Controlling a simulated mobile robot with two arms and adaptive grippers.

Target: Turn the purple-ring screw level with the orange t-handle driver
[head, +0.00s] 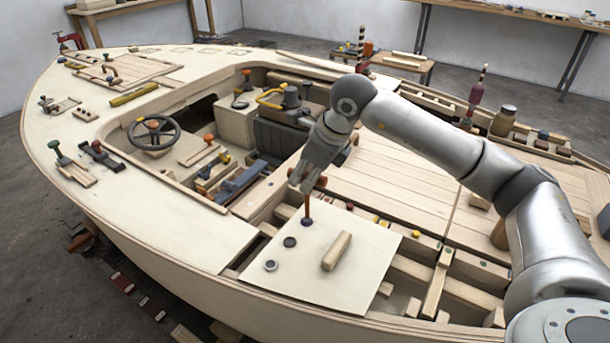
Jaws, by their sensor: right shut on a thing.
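My right gripper (308,184) is shut on the orange t-handle driver (307,207), above the pale plywood panel (345,285). The driver stands about upright, with its shaft pointing down. Its lower end meets a small dark purplish ring (306,222) on the panel, which looks like the purple-ring screw. The screw's head is hidden by the driver, so I cannot tell how it sits. My left gripper is out of view.
Two more round fittings, one dark (290,242) and one grey (271,265), lie nearer on the panel. A wooden block (337,251) lies to their right. Open hull framing (437,283) is right of the panel. A steering wheel (153,133) stands at left.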

